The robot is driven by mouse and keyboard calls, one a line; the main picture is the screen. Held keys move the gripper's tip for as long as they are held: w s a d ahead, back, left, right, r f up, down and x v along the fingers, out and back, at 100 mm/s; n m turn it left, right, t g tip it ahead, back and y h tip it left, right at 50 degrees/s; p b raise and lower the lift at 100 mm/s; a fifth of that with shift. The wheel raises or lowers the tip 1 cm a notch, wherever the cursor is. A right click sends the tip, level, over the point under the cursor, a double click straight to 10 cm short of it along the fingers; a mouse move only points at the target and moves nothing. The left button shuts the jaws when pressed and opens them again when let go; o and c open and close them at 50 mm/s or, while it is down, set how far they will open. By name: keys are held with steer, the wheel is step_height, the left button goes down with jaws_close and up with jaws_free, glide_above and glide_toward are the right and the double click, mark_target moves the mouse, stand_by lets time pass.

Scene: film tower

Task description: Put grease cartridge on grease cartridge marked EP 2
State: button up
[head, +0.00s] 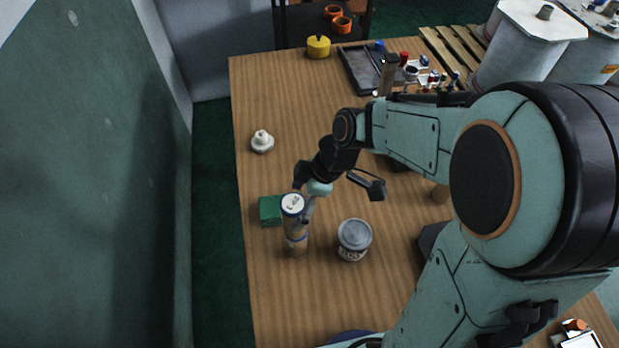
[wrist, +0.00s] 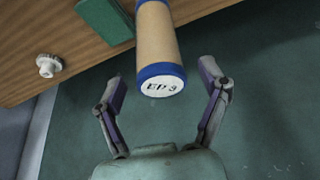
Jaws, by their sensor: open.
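A tall grease cartridge column (head: 296,225) stands on the table, with a marked white top and blue bands. Its lower part is tan; I cannot tell whether it is one cartridge or two stacked. In the wrist view a tan cartridge (wrist: 157,40) has a blue rim and a white end whose marking looks like EP 3. My gripper (head: 338,198) is beside the top of the column in the head view. In the wrist view my gripper (wrist: 162,84) is open, its fingers apart on either side of the cartridge's end and not touching it.
A green box (head: 270,211) stands just left of the column, and a grey-lidded can (head: 354,239) to its right. A white knobbed part (head: 262,141) lies farther back, also in the wrist view (wrist: 49,66). A yellow pot (head: 318,46) and a dark tray (head: 358,72) are at the back.

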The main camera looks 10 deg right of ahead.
steer(key=w+v, duration=0.1)
steer(key=v, duration=0.7)
steer(key=s+f+m+g+h, duration=0.1)
steer(key=s+m+h, duration=0.2)
steer(key=s+m, duration=1.1)
steer(key=shift+s+d+m+h, duration=0.3)
steer(key=shift+s+h, duration=0.1)
steer(key=shift+s, duration=0.5)
steer(key=shift+f, duration=0.1)
